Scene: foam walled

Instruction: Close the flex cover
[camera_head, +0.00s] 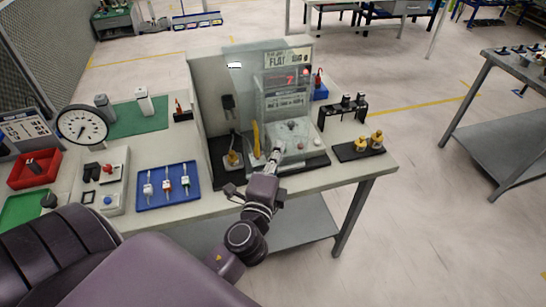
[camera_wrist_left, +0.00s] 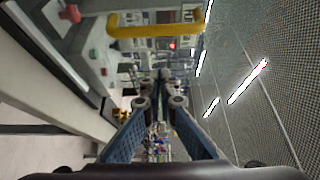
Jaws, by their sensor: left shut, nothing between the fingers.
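A see-through cover (camera_head: 243,90) stands upright around the testing machine (camera_head: 290,135), which has a red display and a sign above it. I take this clear panel to be the flex cover; its edges are faint and I cannot tell exactly how far it is open. A yellow handle (camera_head: 256,138) stands upright at its front left; it also shows as a yellow bar (camera_wrist_left: 155,30) across the top of the left wrist view. My left gripper (camera_head: 275,154) is shut and empty, just right of the handle at the machine's front. My right gripper is not in view.
A black stand with a yellow-based piece (camera_head: 233,158) is left of the handle. A blue tray (camera_head: 168,186), a control box (camera_head: 104,190) and a dial gauge (camera_head: 82,126) are further left. A black rack (camera_head: 344,108) and a black plate with yellow pieces (camera_head: 358,150) are right.

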